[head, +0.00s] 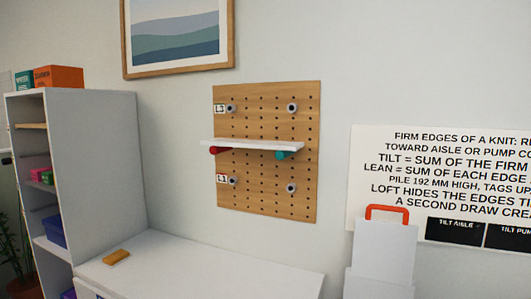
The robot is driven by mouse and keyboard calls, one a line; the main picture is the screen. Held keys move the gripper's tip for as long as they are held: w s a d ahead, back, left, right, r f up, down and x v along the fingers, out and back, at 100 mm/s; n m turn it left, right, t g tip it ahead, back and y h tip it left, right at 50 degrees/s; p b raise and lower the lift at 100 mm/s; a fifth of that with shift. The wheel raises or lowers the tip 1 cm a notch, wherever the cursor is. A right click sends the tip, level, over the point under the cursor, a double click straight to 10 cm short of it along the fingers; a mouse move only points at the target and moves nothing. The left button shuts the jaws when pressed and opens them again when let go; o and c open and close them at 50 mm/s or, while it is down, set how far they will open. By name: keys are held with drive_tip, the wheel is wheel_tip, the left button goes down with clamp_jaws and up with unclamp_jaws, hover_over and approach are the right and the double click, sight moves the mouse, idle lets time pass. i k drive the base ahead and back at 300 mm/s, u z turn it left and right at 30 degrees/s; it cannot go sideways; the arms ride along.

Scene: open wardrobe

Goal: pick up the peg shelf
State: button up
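The peg shelf (252,145) is a thin white board across the middle of a wooden pegboard (265,190) on the wall. It looks roughly level and sticks out past the pegboard's left edge. A red peg (220,150) shows under its left part and a teal peg (283,155) under its right part. Whether the shelf touches both pegs is too small to tell. My gripper is not in view.
A white counter (200,264) below the pegboard holds a small orange-brown block (117,257). A white wardrobe (100,165) with boxes stands at the left. A white panel with a red handle (387,211) stands right, before a text sign (440,180).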

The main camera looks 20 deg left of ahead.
sight(247, 144)
drive_tip(key=u, duration=0.05)
drive_tip(key=k, duration=0.75)
drive_tip(key=u, duration=0.65)
drive_tip(key=i, duration=1)
drive_tip(key=z, duration=0.05)
